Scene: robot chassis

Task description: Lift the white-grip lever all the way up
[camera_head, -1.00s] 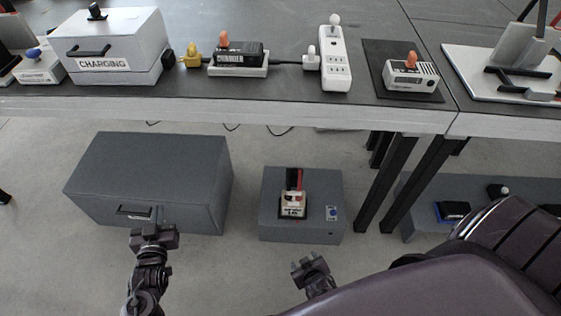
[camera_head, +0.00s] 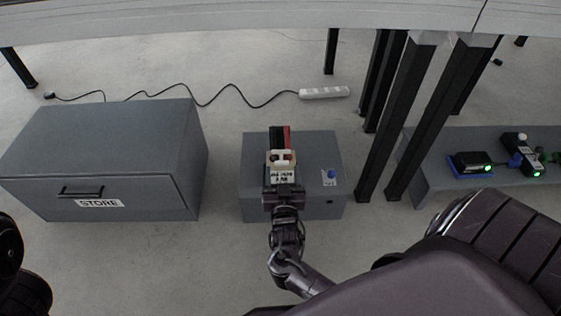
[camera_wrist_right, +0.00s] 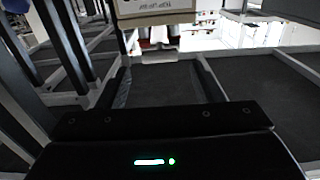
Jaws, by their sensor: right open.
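The lever unit sits on top of a low grey box (camera_head: 250,165) in the middle of the head view. It has a white block (camera_head: 282,160) with a printed label, in front of a black and red upright part (camera_head: 279,136). My right gripper (camera_head: 284,187) is directly in front of the white block, at its near side. In the right wrist view its two fingers are apart, with clear space between them (camera_wrist_right: 162,85). The pale labelled block (camera_wrist_right: 155,8) shows at the top edge, beyond the fingertips. I cannot tell whether they touch. My left gripper is out of view.
A grey STORE box (camera_head: 110,140) stands to the left. Black table legs (camera_head: 410,115) and a low grey bench (camera_head: 420,180) with small devices are to the right. A white power strip (camera_head: 325,92) and its cable lie on the floor behind.

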